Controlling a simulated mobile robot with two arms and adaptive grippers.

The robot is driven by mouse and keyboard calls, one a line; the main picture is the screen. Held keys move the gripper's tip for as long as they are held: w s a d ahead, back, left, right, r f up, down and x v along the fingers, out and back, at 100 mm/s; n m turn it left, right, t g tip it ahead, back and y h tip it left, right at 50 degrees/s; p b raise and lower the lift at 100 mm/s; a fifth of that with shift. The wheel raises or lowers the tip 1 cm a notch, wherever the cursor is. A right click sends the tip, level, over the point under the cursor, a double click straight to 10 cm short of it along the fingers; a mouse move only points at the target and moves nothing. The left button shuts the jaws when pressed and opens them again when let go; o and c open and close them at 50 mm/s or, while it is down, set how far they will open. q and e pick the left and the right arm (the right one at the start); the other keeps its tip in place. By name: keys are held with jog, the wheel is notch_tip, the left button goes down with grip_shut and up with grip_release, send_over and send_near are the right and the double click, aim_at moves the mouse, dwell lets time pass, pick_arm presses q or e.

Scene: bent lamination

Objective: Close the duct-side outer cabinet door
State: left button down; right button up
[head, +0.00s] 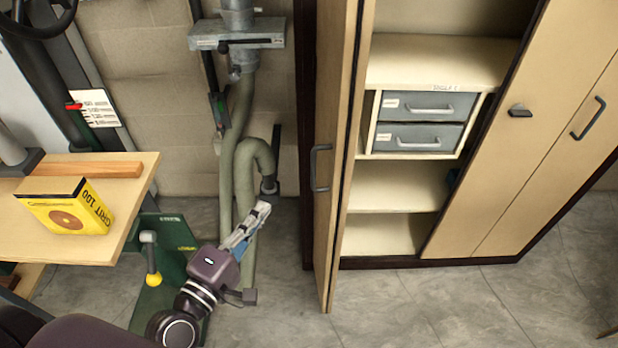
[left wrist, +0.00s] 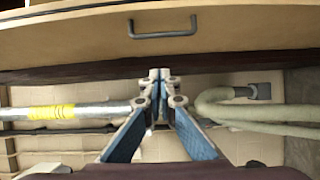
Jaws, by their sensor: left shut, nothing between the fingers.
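The duct-side cabinet door (head: 328,120) is a pale wood panel standing open, swung out from the cabinet's left side. Its dark bar handle (head: 320,167) is on the face toward the ducts. A second pale panel edge (head: 352,120) shows close beside it. My left gripper (head: 265,207) is shut and empty, left of the door and apart from it, in front of the hoses. In the left wrist view the closed fingertips (left wrist: 160,74) point toward the door (left wrist: 70,38), below its handle (left wrist: 162,28) in the picture. My right gripper is not in view.
The open cabinet has shelves (head: 395,185) and two grey drawers (head: 420,120); its right doors (head: 540,140) are closed. Green-grey hoses (head: 245,150) hang behind my left gripper. A workbench (head: 140,180) with a yellow box (head: 65,212) stands left. Floor before the cabinet (head: 430,305) is clear.

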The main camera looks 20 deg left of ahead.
pick_arm(q)
jog(key=w+d+p, duration=0.5)
jog(key=w, duration=0.7)
jog(key=shift+r, duration=0.35)
jog(key=shift+w+d, duration=0.1)
jog(key=shift+d, duration=0.05)
